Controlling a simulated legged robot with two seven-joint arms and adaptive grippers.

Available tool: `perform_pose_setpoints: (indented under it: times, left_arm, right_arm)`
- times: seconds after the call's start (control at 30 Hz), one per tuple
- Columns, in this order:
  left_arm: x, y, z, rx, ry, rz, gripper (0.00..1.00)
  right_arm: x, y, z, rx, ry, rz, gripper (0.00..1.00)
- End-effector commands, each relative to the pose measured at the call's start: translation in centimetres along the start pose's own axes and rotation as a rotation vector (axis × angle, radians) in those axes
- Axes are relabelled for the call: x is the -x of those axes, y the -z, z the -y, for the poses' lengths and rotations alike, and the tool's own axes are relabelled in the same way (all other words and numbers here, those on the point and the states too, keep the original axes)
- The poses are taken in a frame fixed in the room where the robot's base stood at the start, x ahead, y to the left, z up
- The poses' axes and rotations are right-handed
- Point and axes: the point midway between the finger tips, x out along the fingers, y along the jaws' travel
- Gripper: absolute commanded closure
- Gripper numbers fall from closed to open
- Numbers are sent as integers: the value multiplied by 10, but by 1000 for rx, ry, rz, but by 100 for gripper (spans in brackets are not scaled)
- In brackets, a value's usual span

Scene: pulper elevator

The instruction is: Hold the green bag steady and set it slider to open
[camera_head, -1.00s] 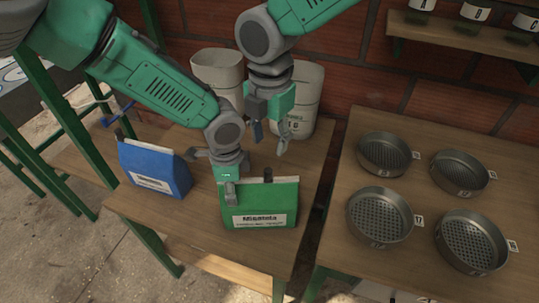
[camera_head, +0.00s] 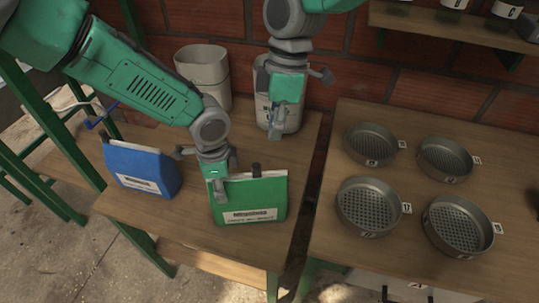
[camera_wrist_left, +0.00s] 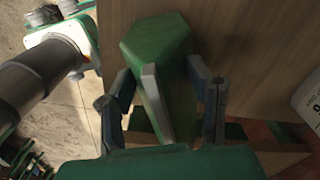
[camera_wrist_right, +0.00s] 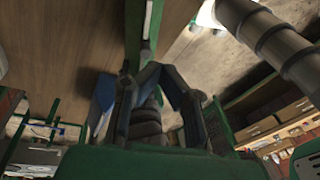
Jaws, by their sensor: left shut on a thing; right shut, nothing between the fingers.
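The green bag (camera_head: 262,205) stands upright on the wooden table in the head view, its white label facing the front. My left gripper (camera_head: 218,186) is shut on the bag's top left part. In the left wrist view the green bag (camera_wrist_left: 150,42) and its grey strip lie between the fingers. My right gripper (camera_head: 275,130) is shut and empty, above and behind the bag, apart from the slider. Its fingers meet in the right wrist view (camera_wrist_right: 155,70).
A blue bag (camera_head: 142,168) stands left of the green bag. Several metal sieves (camera_head: 370,205) sit on the table to the right, across a gap.

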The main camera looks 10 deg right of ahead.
Motion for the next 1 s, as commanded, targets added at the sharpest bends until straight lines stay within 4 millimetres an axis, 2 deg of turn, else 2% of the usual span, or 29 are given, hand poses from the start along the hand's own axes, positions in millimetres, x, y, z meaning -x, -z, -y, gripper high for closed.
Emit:
perform_pose_setpoints:
  times: [0.03, 0.3, 0.6, 0.8, 1.0]
  left_arm:
    - [-3, -2, -2, 1, -5, 5, 100]
    - [-3, -2, -2, 1, -5, 5, 100]
    - [-3, -2, -2, 1, -5, 5, 100]
    - [-3, -2, -2, 1, -5, 5, 100]
    - [-3, -2, -2, 1, -6, 4, 100]
  right_arm:
    - [-2, -8, -1, -164, 28, -31, 100]
    - [-6, -40, -8, -1080, 226, -142, 100]
    - [-8, -74, -24, -2052, 551, -153, 100]
    - [-9, -93, -35, -2503, 758, -101, 100]
    - [-10, -100, -40, -2689, 858, -60, 100]
